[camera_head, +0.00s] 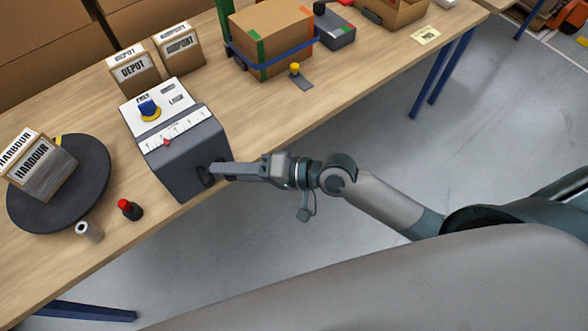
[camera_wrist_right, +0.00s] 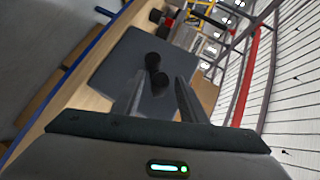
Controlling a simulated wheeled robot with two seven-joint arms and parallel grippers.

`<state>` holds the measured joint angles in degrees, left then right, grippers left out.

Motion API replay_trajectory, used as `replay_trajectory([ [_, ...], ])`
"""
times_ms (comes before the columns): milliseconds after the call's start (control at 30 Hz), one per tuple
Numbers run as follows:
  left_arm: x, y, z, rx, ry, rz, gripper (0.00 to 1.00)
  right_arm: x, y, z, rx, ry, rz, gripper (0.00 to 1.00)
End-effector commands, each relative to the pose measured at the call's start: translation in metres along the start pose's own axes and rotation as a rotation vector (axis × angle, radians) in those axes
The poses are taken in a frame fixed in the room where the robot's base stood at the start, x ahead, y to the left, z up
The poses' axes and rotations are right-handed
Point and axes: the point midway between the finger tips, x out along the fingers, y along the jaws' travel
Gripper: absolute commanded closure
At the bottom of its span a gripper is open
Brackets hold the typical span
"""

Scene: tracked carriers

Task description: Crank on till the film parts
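A dark grey crank box (camera_head: 185,160) stands at the table's front edge. Its white top carries a blue knob on a yellow base (camera_head: 149,110) and a scale with a red pointer (camera_head: 166,142). A black crank (camera_head: 205,178) sits on its right side; it also shows in the right wrist view (camera_wrist_right: 155,72). My right gripper (camera_head: 214,171) is at the crank. In the wrist view its fingers (camera_wrist_right: 157,95) stand apart, with the crank's black grip between or just beyond their tips; contact cannot be told. I cannot make out any film. My left gripper is out of view.
A black round plate (camera_head: 75,210) holds a HARBOUR box (camera_head: 45,168). A small white roll (camera_head: 90,231) and red-topped piece (camera_head: 130,209) lie nearby. DEPOT boxes (camera_head: 135,75) and a blue-strapped carton (camera_head: 270,40) stand behind. Open floor lies before the table.

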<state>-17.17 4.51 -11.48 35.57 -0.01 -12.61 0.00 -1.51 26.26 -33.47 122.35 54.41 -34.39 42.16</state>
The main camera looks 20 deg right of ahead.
Motion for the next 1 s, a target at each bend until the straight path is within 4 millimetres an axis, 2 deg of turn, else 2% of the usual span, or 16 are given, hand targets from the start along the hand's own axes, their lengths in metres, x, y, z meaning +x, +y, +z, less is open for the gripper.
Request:
replay_trajectory([
  [600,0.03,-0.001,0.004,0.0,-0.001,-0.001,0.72,-0.096,0.003,0.001,-0.003,0.0,0.002,0.62],
  [1000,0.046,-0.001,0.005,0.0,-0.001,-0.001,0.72,-0.146,0.001,0.001,-0.002,0.0,0.0,0.62],
])
